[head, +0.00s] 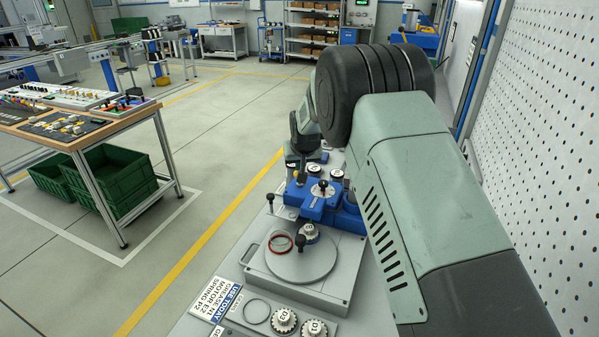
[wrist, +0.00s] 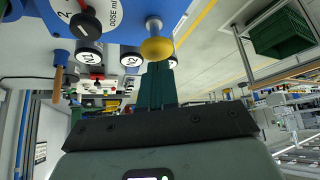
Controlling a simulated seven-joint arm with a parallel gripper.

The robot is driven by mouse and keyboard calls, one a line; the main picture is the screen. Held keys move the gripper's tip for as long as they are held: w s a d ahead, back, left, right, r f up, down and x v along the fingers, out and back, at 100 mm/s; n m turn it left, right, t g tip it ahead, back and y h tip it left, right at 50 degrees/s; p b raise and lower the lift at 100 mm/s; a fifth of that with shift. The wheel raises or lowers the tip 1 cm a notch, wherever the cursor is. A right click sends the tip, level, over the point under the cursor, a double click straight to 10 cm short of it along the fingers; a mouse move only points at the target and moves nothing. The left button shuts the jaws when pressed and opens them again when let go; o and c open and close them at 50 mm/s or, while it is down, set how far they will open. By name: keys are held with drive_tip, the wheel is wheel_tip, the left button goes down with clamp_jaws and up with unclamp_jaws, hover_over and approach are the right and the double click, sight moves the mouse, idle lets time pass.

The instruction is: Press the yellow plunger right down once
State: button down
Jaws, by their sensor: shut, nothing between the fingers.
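The yellow plunger knob (wrist: 157,49) shows in the wrist view on a pale metal stem, which joins a blue body (wrist: 40,40) at the top of the picture. My gripper (wrist: 159,68) is shut and empty. Its fingertips are right at the knob, just below it in the picture; I cannot tell whether they touch. A white dial marked "DOSE ml" (wrist: 118,14) is beside the stem.
Round labels N1 (wrist: 90,58) and S2 (wrist: 130,60) are near the knob. In the head view, a blue fixture (head: 318,207) and a grey round plate (head: 322,262) with a red ring (head: 281,244) stand on the bench. A perforated wall (head: 545,150) is at right.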

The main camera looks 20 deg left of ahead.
drive_tip(key=shift+r, duration=1.9)
drive_tip(key=s+d+r+m+h, duration=0.1)
drive_tip(key=s+d+r, duration=0.5)
drive_tip(key=d+r, duration=0.55)
drive_tip(key=s+d+r+m+h, duration=0.1)
drive_tip(key=s+d+r+m, duration=0.1)
drive_tip(key=s+d+r, duration=0.65)
drive_tip(key=s+d+r+m, duration=0.1)
drive_tip(key=s+d+r, duration=0.2)
drive_tip(key=s+d, duration=0.4)
drive_tip(key=s+d+r, duration=0.2)
drive_tip(key=s+d, duration=0.5)
drive_tip(key=s+d+f, duration=0.1)
drive_tip(key=s+d, duration=0.1)
drive_tip(key=s, duration=0.4)
drive_tip(key=s+d+f+m+h, duration=0.1)
drive_tip(key=s+d+f, duration=0.1)
drive_tip(key=s, duration=0.4)
drive_tip(key=shift+s+d+f+m, duration=0.25)
drive_tip(key=shift+s+f+m, duration=0.05)
